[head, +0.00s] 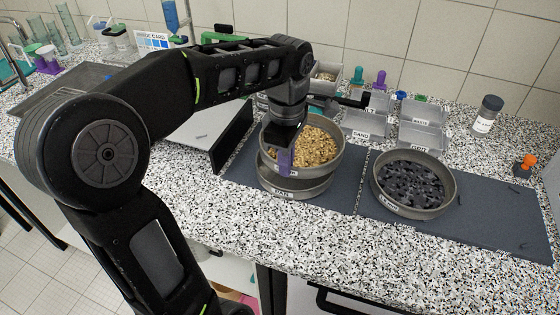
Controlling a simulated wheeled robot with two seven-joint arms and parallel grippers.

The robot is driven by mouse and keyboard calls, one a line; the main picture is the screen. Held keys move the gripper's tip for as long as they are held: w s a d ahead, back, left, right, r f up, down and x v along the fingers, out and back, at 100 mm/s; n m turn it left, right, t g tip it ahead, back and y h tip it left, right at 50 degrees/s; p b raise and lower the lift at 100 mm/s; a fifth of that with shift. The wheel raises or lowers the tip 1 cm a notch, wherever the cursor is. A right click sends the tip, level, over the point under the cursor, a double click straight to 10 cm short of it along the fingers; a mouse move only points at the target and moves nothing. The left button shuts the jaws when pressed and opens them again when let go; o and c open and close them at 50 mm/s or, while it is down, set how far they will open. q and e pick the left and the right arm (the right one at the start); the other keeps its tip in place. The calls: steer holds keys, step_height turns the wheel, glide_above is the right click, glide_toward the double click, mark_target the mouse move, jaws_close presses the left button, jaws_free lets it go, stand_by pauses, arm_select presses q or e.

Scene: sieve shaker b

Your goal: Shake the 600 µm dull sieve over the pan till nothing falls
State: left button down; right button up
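A dull grey round sieve (337,160) holding golden-brown grains is in the middle of the head view. It is above a round grey pan (325,187) with a label on its front; the pan's inside is mostly hidden. A gap shows between sieve and pan at the front. My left gripper (285,158) is at the sieve's front-left rim, at a purple part there, and appears shut on it. The fingertips are partly hidden. The sieve's size marking is too small to read. My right gripper is not in view.
A second round grey vessel (452,195) with dark pieces stands on the dark mat (490,215) to the right. Labelled clear trays (420,136) stand behind. A jar (487,115) and an orange item (526,162) are at right. A silver device (205,135) is at left.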

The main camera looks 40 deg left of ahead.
arm_select(q)
steer(key=shift+a, duration=0.1)
steer(key=shift+s+a, duration=0.75)
steer(key=shift+a, duration=0.1)
steer(key=shift+w+d, duration=0.8)
steer(key=shift+d, duration=0.15)
steer(key=shift+a, duration=0.1)
steer(key=shift+s+a, duration=0.8)
steer(key=shift+a, duration=0.05)
